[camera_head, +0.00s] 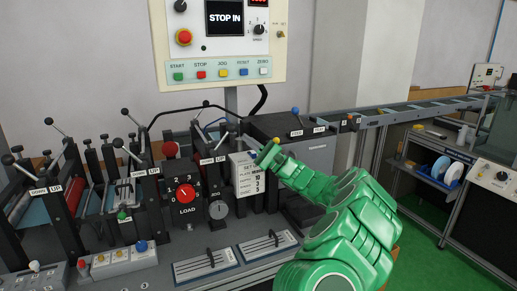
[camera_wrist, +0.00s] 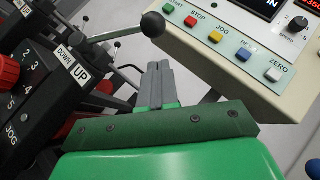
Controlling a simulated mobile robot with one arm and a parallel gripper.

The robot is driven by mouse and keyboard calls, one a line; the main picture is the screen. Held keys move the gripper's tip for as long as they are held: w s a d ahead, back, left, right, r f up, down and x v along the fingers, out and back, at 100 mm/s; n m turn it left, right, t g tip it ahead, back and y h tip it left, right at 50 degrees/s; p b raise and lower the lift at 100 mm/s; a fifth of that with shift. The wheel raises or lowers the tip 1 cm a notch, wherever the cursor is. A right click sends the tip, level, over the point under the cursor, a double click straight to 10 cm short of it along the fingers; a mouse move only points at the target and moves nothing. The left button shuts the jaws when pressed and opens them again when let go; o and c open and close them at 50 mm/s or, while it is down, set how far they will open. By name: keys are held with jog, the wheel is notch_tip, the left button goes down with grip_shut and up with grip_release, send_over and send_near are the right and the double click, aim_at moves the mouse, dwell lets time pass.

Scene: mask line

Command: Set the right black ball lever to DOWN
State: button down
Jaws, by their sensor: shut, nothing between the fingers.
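My gripper (camera_head: 250,143) is to the right of the lever in the head view. Its grey fingers (camera_wrist: 158,68) are together and empty, apart from the ball in the picture. The exact depth gap is unclear.
More black ball levers (camera_head: 118,143) stand to the left. A red LOAD knob (camera_head: 186,193) and a plate sign (camera_head: 245,170) are close by. The control panel (camera_wrist: 215,45) with buttons is near my gripper's right. A blue ball lever (camera_head: 296,111) stands at the right.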

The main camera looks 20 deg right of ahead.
jog(key=shift+s+a+r, duration=0.25)
jog(key=shift+a+r, duration=0.75)
jog(key=shift+a, duration=0.1)
jog(key=a+r+n+g+h, duration=0.6)
jog(key=a+n+g+h, duration=0.2)
jog(key=a+n, duration=0.2)
jog(key=shift+a+r+g, duration=0.15)
jog(key=shift+a+g, duration=0.25)
jog(key=shift+a, duration=0.75)
